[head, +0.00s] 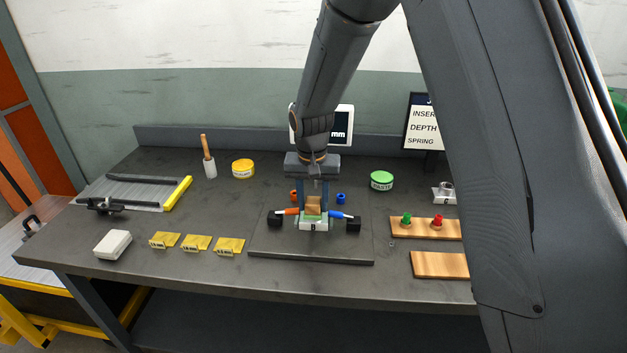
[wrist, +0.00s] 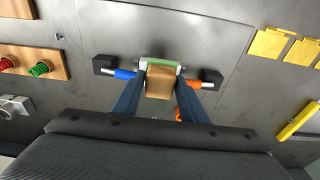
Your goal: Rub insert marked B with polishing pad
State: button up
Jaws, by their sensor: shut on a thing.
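The insert marked B (head: 313,225) is a light block on the dark plate, with its letter facing the front edge. A clamp with an orange handle (head: 287,211) and one with a blue handle (head: 341,214) flank it. My gripper (head: 313,203) points down over the insert, its blue fingers shut on a tan block with a green underside, which I take for the polishing pad (head: 313,207). In the wrist view the pad (wrist: 160,82) sits between the fingers, over the pale insert (wrist: 160,62). The pad looks to be on or just above the insert; exact contact is hidden.
The dark base plate (head: 270,244) lies mid-bench. Yellow tags (head: 196,243) and a white box (head: 113,243) are at the left. A wooden holder (head: 400,230) with green and red springs and a wooden board (head: 438,265) are right. A green tin (head: 381,181) stands behind.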

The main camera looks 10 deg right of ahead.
jog(key=shift+s+r, duration=0.2)
jog(key=shift+s, duration=0.2)
jog(key=shift+w+r+p, duration=0.1)
jog(key=shift+r+p, duration=2.3)
jog(key=shift+r, duration=1.55)
